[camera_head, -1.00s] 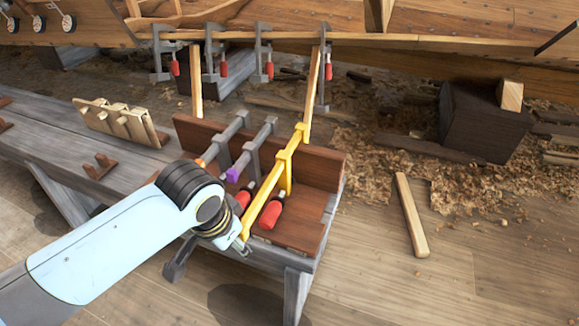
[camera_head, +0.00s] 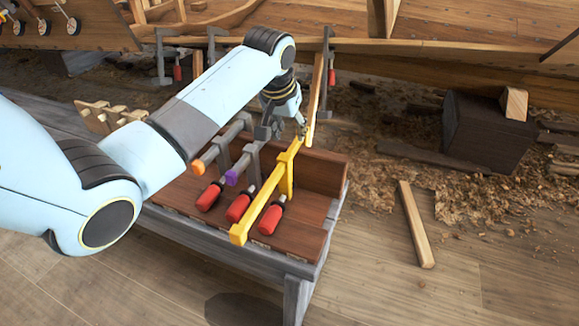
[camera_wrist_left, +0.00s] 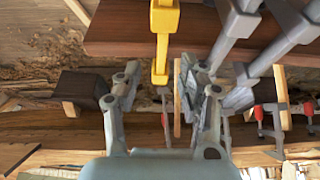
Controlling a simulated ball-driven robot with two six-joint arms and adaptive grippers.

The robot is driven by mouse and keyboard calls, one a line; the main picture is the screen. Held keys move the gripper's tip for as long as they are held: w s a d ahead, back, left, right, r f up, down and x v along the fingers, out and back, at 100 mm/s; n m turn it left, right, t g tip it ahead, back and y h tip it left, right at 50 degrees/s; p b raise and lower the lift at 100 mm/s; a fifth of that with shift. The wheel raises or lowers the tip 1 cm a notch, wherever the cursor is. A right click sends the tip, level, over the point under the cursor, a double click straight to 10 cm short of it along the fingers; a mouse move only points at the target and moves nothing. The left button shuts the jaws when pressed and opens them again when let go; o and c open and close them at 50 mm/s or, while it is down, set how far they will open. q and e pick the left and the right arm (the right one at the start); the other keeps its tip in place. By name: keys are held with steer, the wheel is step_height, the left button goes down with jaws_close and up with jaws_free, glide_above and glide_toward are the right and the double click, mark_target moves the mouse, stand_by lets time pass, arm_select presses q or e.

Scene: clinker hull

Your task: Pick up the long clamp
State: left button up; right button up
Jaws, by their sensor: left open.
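Three clamps stand side by side in a wooden rack. The yellow clamp (camera_head: 262,200) on the right looks longest, its bar running from the near front to the far back edge, with a red handle (camera_head: 271,219) below. My left gripper (camera_head: 284,130) is open around or just above the far end of this clamp, past the rack's back board. In the left wrist view the yellow bar's end (camera_wrist_left: 161,45) shows between the open fingertips (camera_wrist_left: 159,68). Whether the fingers touch it is unclear. My right gripper is out of view.
The grey clamps with purple (camera_head: 232,177) and orange (camera_head: 199,167) tips stand close to the left. The rack (camera_head: 325,172) sits on a grey bench (camera_head: 290,266). The hull (camera_head: 450,55) with hanging clamps is behind. A wooden stick (camera_head: 414,222) lies on the floor.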

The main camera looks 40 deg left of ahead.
mark_target(293, 146)
arm_select(q)
steer(key=b+x, duration=0.1)
steer(key=x, duration=0.2)
steer(key=shift+f, duration=0.1)
steer(key=b+x, duration=0.2)
steer(key=x, duration=0.2)
steer(key=shift+a, duration=0.15)
steer(key=shift+w+f, duration=0.25)
steer(key=shift+f, duration=0.15)
steer(key=shift+r, duration=0.1)
jaws_close()
steer(key=shift+r, duration=0.15)
